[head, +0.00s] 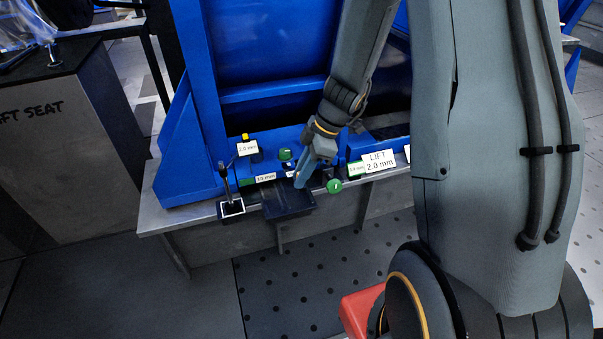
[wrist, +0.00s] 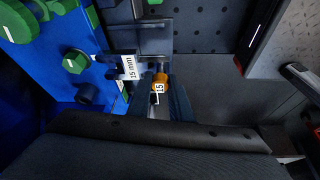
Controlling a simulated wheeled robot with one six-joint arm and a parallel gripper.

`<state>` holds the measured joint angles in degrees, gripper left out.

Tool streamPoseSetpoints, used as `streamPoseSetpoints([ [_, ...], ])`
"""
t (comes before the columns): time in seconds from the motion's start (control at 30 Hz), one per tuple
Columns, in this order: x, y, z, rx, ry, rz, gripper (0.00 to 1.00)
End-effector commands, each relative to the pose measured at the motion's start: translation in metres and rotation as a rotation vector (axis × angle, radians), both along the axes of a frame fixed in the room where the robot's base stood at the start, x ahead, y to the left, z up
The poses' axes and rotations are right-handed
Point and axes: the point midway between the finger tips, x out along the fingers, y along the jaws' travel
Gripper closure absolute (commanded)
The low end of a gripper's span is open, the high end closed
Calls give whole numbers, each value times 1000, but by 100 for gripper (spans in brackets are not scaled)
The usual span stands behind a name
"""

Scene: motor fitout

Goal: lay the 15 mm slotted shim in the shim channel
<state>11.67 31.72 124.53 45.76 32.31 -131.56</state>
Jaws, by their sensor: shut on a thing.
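My gripper (head: 300,183) points down over the front edge of the blue motor base. In the wrist view its two dark blue fingers (wrist: 164,92) are shut on the 15 mm slotted shim (wrist: 160,77). The shim shows an orange part and a white "15" tag; the rest of it is hidden between the fingers. A white "15 mm" label (wrist: 128,67) stands beside the fingers on the blue base, and it also shows in the head view (head: 265,177). I cannot make out the shim channel clearly or tell whether the shim touches anything.
A dark tray (head: 287,208) juts out below my gripper. Green knobs (head: 334,186) and a "LIFT 2.0 mm" sign (head: 379,161) stand to the right. A small post on a dark block (head: 231,208) stands to the left. A grey cabinet (head: 60,125) is at far left.

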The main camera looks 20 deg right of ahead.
Motion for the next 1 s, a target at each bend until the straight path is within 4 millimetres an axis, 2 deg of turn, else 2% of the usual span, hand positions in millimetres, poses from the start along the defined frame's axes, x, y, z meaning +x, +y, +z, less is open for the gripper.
streamPoseSetpoints([
  [0.37, 0, -1, -2, 2, 0, -2, 100],
  [1.0, 1, -1, -49, 1, 0, -3, 100],
])
